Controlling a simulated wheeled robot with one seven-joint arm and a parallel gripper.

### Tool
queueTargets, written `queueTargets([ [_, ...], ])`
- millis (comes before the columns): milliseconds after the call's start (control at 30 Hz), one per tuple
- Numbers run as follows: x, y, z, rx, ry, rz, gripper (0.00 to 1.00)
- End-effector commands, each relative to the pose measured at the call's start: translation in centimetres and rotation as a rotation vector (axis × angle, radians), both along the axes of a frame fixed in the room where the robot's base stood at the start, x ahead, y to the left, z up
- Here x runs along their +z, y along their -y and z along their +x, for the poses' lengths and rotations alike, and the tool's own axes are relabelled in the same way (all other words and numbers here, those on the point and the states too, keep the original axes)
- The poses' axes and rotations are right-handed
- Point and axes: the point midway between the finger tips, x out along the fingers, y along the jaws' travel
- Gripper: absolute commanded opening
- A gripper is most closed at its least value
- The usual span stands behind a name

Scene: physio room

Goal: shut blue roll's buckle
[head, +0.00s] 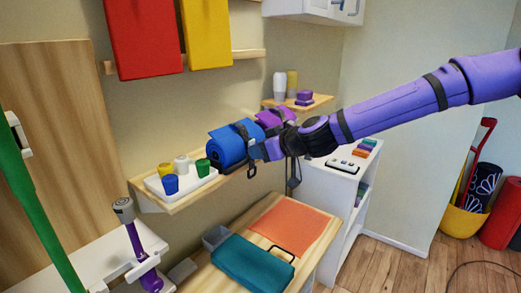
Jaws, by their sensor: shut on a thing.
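The blue roll (226,151) lies on the wooden wall shelf (178,203), with a black strap around its right end. A dark buckle piece (251,171) hangs at the roll's front right. My gripper (258,151) reaches in from the right, with its tips at the strap on the roll's right end. It is shut on the blue roll's buckle; the gripper's own parts hide most of the grip. I cannot tell from here whether the buckle's halves are joined. A purple roll (271,118) with a black strap lies just behind, with another dark strap end (293,178) hanging below.
A white tray (184,190) with blue, white, green and yellow cups stands left of the roll. Below are a teal bag (251,264) and an orange mat (290,226) on a wooden top.

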Motion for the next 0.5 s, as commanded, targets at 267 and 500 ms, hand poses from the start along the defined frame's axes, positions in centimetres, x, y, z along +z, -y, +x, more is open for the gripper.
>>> queueTargets([
  [267,-0.01,-0.01,0.02,0.0,0.0,0.0,0.04],
  [500,0.0,-0.01,0.02,0.0,0.0,0.0,0.53],
])
